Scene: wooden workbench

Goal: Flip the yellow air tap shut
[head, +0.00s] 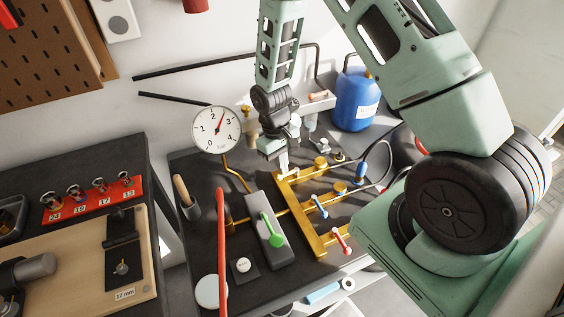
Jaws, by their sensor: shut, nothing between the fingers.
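A brass manifold (310,232) lies on the dark bench, with branches running to the right. A blue-handled tap (319,206) and a red-handled tap (341,240) sit on its lower branches. I cannot clearly pick out a yellow tap handle; it may be hidden behind my gripper or blend with the brass. My gripper (283,172) is shut and empty, pointing down over the manifold's upper left end. It hides that end in part, and I cannot tell whether it touches anything.
A dial gauge (217,129) stands left of my gripper. A green lever (272,230) on a grey block lies left of the manifold. A red upright bar (221,250) is nearer. A blue canister (356,100) stands behind, and hoses curve at the right.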

